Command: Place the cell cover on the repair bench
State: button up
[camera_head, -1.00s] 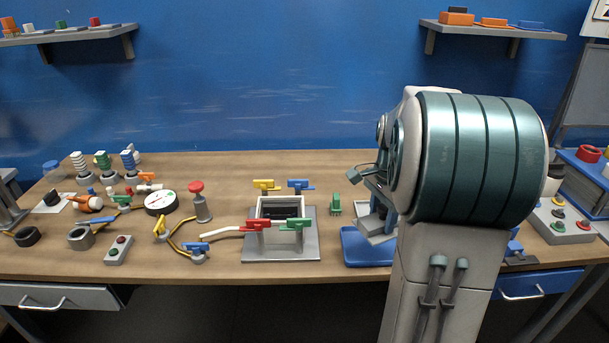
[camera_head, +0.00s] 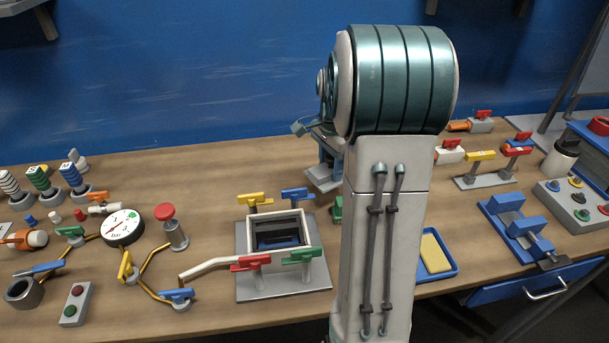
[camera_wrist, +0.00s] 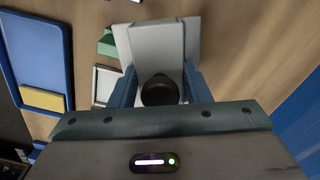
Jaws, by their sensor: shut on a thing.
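The cell cover (camera_wrist: 150,45) is a pale grey plate with a round black knob. In the wrist view my gripper (camera_wrist: 160,88) has its two blue fingers on either side of the knob, shut on it. In the head view my gripper (camera_head: 330,158) and the grey cover (camera_head: 323,178) are partly hidden behind my arm, above the bench top toward the back. The open square cell (camera_head: 277,236) stands left of my arm, with a dark opening and colored valves around it. I cannot tell which surface is the repair bench.
A blue tray (camera_head: 424,271) with a yellow block (camera_head: 434,252) lies right of my arm. A blue clamp-like fixture (camera_head: 522,229) and a grey button box (camera_head: 580,206) stand farther right. A gauge (camera_head: 122,228) and valves crowd the left. Bare wood shows along the back left.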

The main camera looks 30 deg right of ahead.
jog(key=w+a+f, duration=0.1)
jog(key=w, duration=0.1)
jog(key=w+a+f, duration=0.1)
jog(key=w+f, duration=0.1)
jog(key=w+a+f+p, duration=0.1)
jog(key=w, duration=0.2)
jog(key=shift+f, duration=2.3)
jog(key=shift+f, duration=0.15)
jog(key=o, duration=1.1)
jog(key=shift+c, duration=0.2)
